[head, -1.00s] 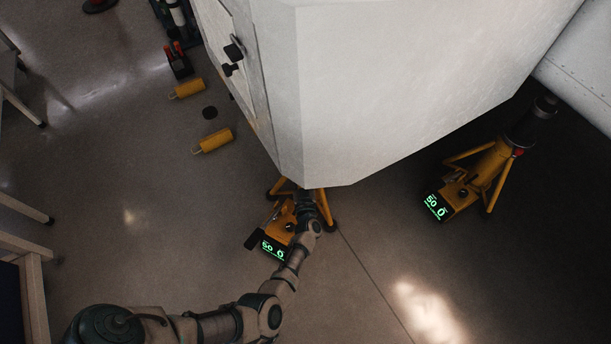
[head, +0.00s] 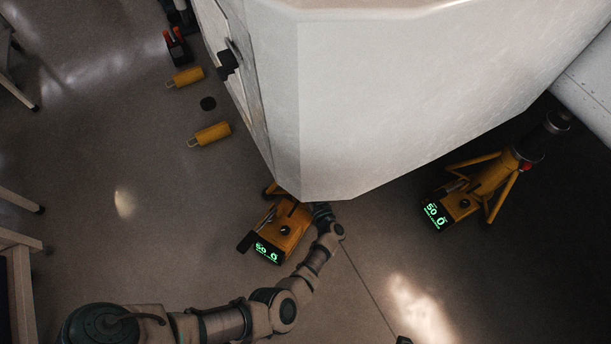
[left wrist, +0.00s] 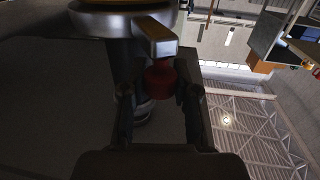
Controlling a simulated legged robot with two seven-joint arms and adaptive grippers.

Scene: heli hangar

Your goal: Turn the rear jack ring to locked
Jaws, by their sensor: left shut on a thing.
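A yellow jack (head: 290,224) with a lit green display stands under the white hull's near corner. Its upper part is hidden by the hull in the head view. My left gripper (head: 324,212) is at the right side of this jack, partly hidden by the hull edge. In the left wrist view a silver ring (left wrist: 105,23) carries a metal lug (left wrist: 155,38) with a red knob (left wrist: 160,78) below it. My left gripper's fingers (left wrist: 158,105) are shut on the red knob from both sides. My right gripper is not identifiable in view.
The white hull (head: 380,100) overhangs the jack. A second yellow jack (head: 485,185), with a red part near its top, stands to the right. White table frames (head: 20,250) are at the left edge. Open floor lies in front.

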